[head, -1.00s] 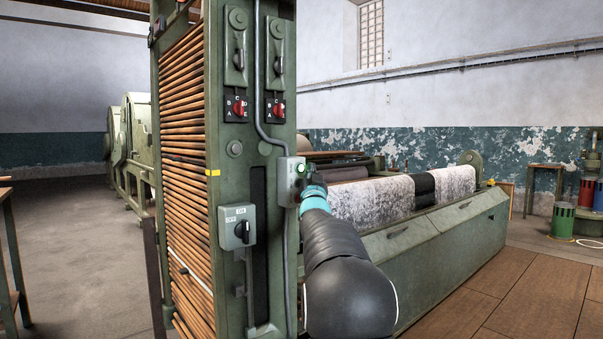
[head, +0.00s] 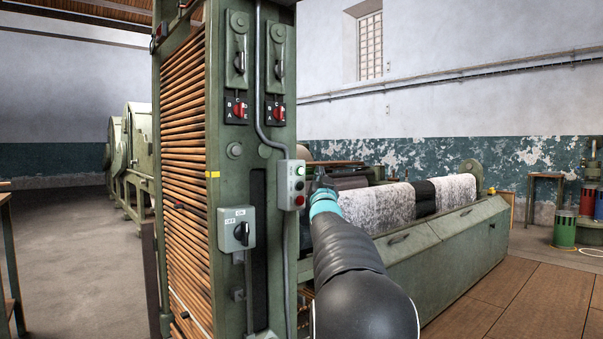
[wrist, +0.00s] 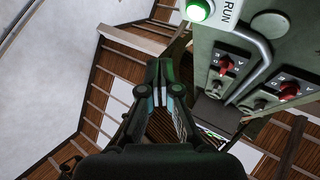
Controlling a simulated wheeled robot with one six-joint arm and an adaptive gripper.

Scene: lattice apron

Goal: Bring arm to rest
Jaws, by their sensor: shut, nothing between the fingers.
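My gripper (head: 322,184) is at the end of my dark arm, just right of the grey push-button box (head: 291,185) on the green machine post, with a gap between them in the head view. In the wrist view the fingers (wrist: 159,92) are together and empty. The box has a green button at the top, lit, and a red one at the bottom. In the wrist view the lit green button (wrist: 198,9) sits beside the word RUN at the top edge.
The green post (head: 222,150) with wooden slats stands left of my arm. It carries an on/off switch box (head: 237,229) and two red selector knobs. A long green machine (head: 440,240) with pale fleece lies behind and right of my arm. Wooden floor is open at lower right.

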